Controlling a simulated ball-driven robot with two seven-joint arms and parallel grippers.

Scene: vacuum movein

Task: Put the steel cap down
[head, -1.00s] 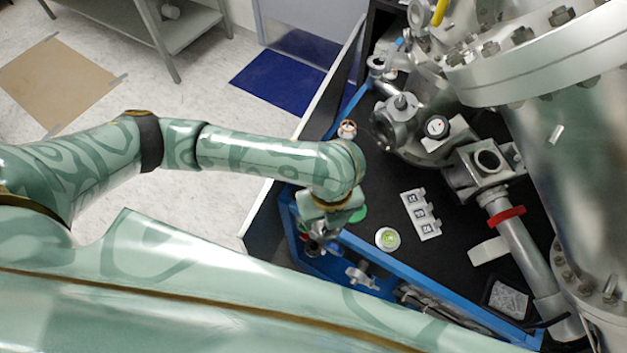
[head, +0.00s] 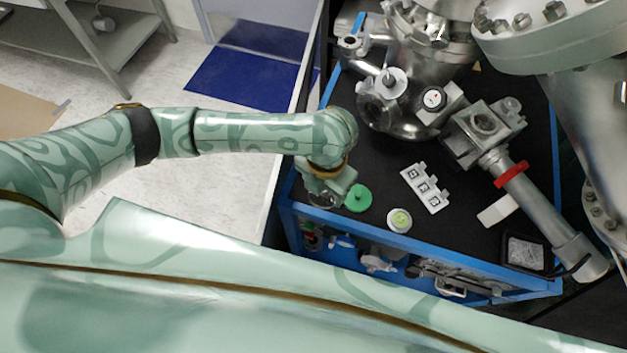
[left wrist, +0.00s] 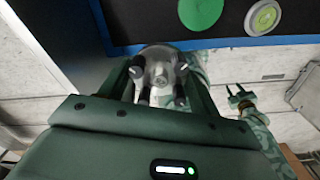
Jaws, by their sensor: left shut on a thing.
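The steel cap (left wrist: 160,72) is a round, shiny metal piece in the left wrist view. My left gripper (left wrist: 161,84) is shut on it, with a finger on either side. In the head view my left gripper (head: 322,196) is at the near left corner of the blue-edged cart, left of a green disc (head: 358,198). The cap is mostly hidden there by the gripper. Its height above the cart top is hard to tell. My right gripper (left wrist: 240,93) shows in the left wrist view, below the cart edge, with its fingers apart and nothing between them.
The cart's black top (head: 385,180) holds a white and green round piece (head: 399,220), a white numbered block (head: 426,188) and steel vacuum fittings (head: 484,130). A large steel chamber (head: 585,110) rises at right. Tools hang on the cart's near side. Black surface is free beyond the green disc.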

